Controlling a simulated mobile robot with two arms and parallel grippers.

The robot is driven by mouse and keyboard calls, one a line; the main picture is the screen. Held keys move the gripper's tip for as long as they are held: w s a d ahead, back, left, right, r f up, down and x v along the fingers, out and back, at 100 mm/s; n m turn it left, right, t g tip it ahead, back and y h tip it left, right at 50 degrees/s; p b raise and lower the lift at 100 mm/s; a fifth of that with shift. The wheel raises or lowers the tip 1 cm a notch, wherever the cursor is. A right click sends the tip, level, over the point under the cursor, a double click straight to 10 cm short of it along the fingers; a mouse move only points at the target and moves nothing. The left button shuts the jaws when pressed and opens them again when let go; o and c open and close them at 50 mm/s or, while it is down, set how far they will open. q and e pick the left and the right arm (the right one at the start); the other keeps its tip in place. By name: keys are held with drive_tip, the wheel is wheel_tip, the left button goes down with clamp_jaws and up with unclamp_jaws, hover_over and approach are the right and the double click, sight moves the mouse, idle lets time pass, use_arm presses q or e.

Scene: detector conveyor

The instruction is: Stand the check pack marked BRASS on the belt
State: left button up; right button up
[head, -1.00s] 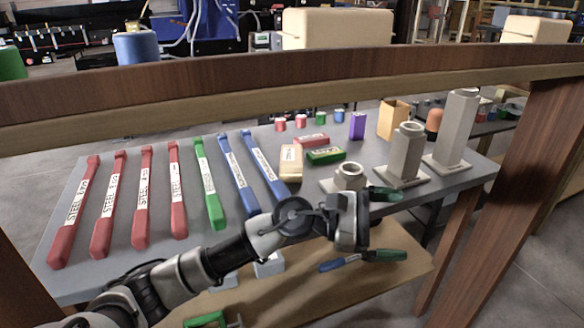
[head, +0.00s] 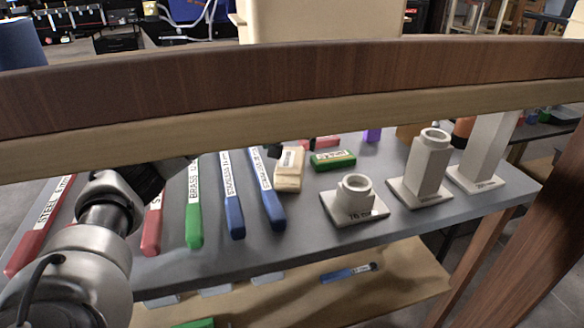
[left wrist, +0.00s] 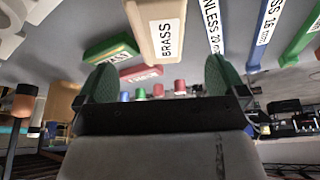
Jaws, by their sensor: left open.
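The check pack marked BRASS is a cream block (head: 289,170) lying on the grey table, right of the long blue bars. Its label is readable in the left wrist view, where the pack (left wrist: 155,30) lies ahead of the fingers, in line with the gap between them. My left gripper (left wrist: 160,78) is open and empty, with green finger pads apart. In the head view my left arm comes in at lower left, and its hand is mostly hidden behind the wooden rail. My right gripper is not in view. I cannot make out the belt.
A green block (head: 333,160) lies right of the pack. Grey pedestals (head: 355,200) stand further right. A green bar (head: 194,215), blue bars (head: 233,205) and red bars lie left. A thick wooden rail (head: 300,95) crosses in front. A blue-handled tool (head: 348,273) lies on the lower shelf.

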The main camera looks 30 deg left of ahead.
sight(290, 160)
use_arm(q)
drive_tip(key=shift+w+f, duration=0.2)
drive_tip(key=shift+f, duration=0.3)
drive_tip(key=shift+w+a+f, duration=0.1)
drive_tip(key=shift+w+f, duration=0.05)
drive_tip(key=shift+f, duration=0.1)
drive_tip(key=x, duration=0.4)
drive_tip(key=shift+a+f, duration=0.1)
drive_tip(key=shift+f, duration=0.35)
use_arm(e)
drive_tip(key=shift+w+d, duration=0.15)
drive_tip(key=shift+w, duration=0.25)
use_arm(q)
drive_tip(key=shift+f, duration=0.25)
